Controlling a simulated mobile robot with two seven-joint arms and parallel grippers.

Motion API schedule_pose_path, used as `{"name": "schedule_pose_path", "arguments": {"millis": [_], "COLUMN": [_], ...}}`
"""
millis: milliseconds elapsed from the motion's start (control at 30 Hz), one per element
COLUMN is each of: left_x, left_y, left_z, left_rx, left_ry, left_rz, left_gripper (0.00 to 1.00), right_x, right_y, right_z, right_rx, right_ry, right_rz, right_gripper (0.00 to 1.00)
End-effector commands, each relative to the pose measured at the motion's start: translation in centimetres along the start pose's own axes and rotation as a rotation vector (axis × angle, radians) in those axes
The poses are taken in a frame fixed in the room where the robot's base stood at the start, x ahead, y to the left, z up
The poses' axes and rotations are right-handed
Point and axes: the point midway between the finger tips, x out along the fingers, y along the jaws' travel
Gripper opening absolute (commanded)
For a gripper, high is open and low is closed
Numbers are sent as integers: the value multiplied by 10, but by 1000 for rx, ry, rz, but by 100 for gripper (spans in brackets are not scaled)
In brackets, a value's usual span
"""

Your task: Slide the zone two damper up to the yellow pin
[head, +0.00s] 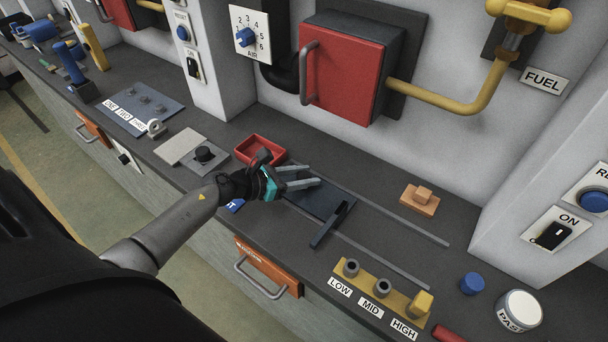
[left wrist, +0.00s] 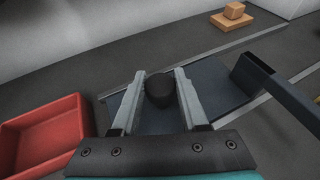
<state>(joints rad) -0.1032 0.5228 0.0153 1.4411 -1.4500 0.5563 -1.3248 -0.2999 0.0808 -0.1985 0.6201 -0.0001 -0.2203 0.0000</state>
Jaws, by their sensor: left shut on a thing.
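A dark blue-grey sliding plate (head: 320,201) lies on the bench between two thin rails. My left gripper (head: 302,178) is over the plate's left part. In the left wrist view its fingers (left wrist: 160,95) are on either side of a black round knob (left wrist: 159,90) on the plate, shut on it. My right gripper is out of view.
A red tray (head: 259,150) sits just left of my left gripper, also in the left wrist view (left wrist: 45,135). An orange-brown block (head: 420,200) lies behind the rails. The yellow holder (head: 366,283) is in front. The rails right of the plate are clear.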

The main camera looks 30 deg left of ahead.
Motion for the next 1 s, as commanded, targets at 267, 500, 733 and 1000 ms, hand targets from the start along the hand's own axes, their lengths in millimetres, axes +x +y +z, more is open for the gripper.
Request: {"name": "schedule_pose_path", "arguments": {"millis": [267,500,733,1000], "left_x": [0,0,0,0], "left_y": [0,0,0,0], "left_z": [0,0,0,0], "left_rx": [0,0,0,0], "left_ry": [0,1,1,1], "left_rz": [0,0,1,1], "left_gripper": [0,0,0,0], "right_x": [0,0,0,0], "right_y": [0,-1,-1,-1], "right_z": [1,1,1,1], "right_rx": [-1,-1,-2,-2], "right_ry": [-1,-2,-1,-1], "right_rz": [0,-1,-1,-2], "right_gripper": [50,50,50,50]}}
